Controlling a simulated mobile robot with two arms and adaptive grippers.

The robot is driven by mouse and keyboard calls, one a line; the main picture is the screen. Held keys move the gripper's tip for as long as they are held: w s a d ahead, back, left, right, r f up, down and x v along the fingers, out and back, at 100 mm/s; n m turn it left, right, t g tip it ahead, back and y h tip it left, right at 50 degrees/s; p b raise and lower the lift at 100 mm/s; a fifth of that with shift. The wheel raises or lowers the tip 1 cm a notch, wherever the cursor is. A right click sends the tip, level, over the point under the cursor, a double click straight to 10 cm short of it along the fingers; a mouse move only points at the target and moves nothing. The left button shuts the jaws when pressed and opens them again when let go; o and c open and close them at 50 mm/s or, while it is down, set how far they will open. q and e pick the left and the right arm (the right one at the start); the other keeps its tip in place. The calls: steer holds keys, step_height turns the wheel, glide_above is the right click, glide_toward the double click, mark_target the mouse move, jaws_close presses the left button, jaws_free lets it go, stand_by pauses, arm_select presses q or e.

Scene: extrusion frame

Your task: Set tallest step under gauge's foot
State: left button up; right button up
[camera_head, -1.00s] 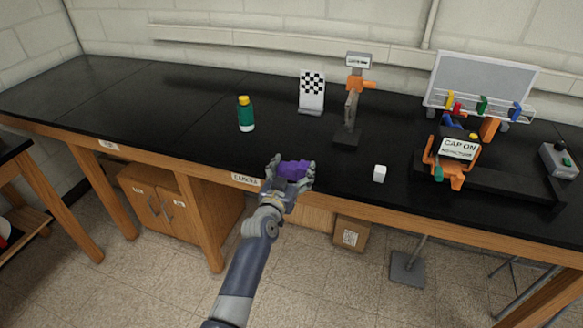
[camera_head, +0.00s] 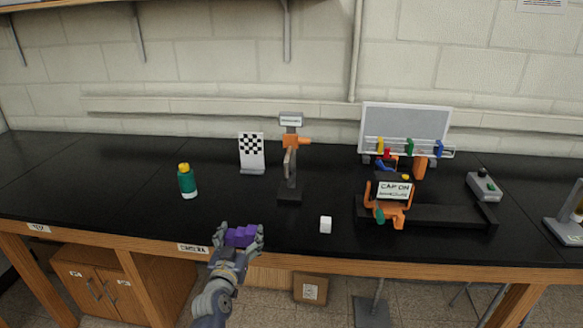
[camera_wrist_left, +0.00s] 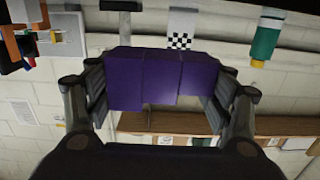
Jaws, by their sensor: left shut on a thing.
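My left gripper (camera_head: 239,234) is shut on a purple stepped block (camera_head: 241,238) at the front edge of the black bench. In the left wrist view the block (camera_wrist_left: 160,78) spans between both fingers and shows several faces of different height. A dark stand (camera_head: 289,180) with an orange part and a small sign on top is behind it, to the right; I cannot tell whether this is the gauge. An orange device (camera_head: 387,209) with a "CAP ON" sign is further right, on a black base. My right gripper is not in view.
A green bottle with a yellow cap (camera_head: 187,181) and a checkered card (camera_head: 252,153) stand behind. A grey board with colored pieces (camera_head: 405,131) is at the back right. The bench's left part is clear.

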arm_select(q)
steer(key=shift+s, duration=0.2)
steer(key=s+r+b, duration=0.1)
steer(key=s+r, duration=0.1)
steer(key=s, duration=1.4)
steer(key=s+r+b, duration=0.1)
steer(key=s+r, duration=0.2)
steer(key=s, duration=1.3)
steer(key=shift+s+d+y, duration=0.2)
steer(key=shift+s+y, duration=0.1)
steer(key=shift+s, duration=0.1)
